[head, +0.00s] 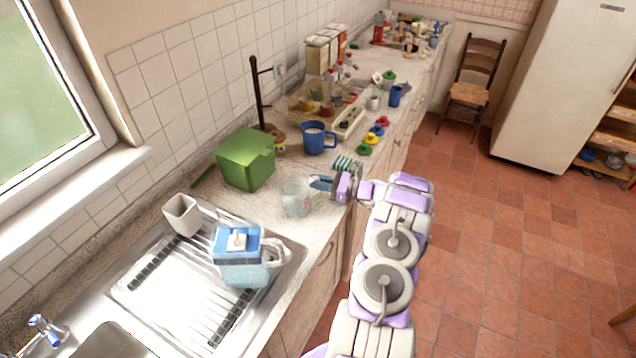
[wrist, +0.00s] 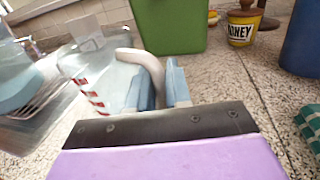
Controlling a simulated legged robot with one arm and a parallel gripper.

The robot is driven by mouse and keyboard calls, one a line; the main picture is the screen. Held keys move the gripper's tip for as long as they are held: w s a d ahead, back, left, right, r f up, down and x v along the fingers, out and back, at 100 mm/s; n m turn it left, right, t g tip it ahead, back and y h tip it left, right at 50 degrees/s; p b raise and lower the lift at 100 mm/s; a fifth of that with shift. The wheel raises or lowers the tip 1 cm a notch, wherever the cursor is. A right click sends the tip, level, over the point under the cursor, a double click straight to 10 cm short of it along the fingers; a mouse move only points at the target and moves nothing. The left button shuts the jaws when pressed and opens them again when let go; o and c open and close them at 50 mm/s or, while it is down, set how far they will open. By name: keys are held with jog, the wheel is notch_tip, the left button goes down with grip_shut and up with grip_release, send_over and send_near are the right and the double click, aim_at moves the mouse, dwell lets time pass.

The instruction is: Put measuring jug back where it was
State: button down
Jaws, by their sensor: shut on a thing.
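The measuring jug (head: 296,198) is clear, with red markings on its side. It is at the counter's front part, just right of the draining board, and looks upright. In the wrist view the jug (wrist: 92,75) is at the left, with its pale curved handle between my fingers. My gripper (head: 320,183) reaches in from the right and is shut on that handle; the fingers of my gripper (wrist: 158,88) show blue in the wrist view. I cannot tell whether the jug's base touches the counter.
A green bin (head: 246,160) stands close behind the jug. A blue-lidded filter jug (head: 238,258) and a white cup (head: 182,215) stand on the draining board (head: 170,290). A blue jug (head: 318,138) and a green-checked cloth (head: 346,165) lie further along. Bare counter (head: 325,222) shows right of the jug.

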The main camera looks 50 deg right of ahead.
jog(key=c, duration=1.1)
grip_release()
jog(key=shift+o, duration=0.2)
